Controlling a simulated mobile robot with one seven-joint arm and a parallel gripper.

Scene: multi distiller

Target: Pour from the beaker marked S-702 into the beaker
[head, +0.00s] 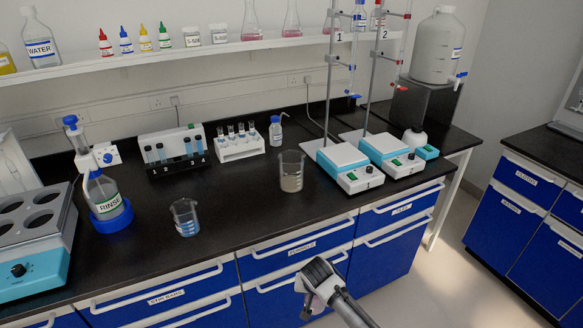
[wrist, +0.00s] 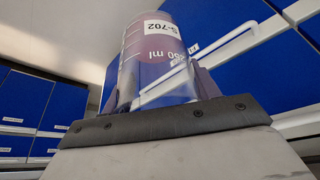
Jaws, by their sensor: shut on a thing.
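The beaker marked S-702 (wrist: 160,58) fills the middle of the wrist view, with a white label, "250 ml" lettering and a pinkish-purple tint inside. My gripper (wrist: 155,100) is shut around it. In the head view my gripper (head: 318,283) is low, in front of the bench's blue drawers and off the worktop. The held beaker is hard to make out there. Which one the task means is unclear.
A blue-based RINSE bottle (head: 106,195) stands left of the small beaker. Tube racks (head: 240,147) line the back. The bench between the two beakers and along the front is clear.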

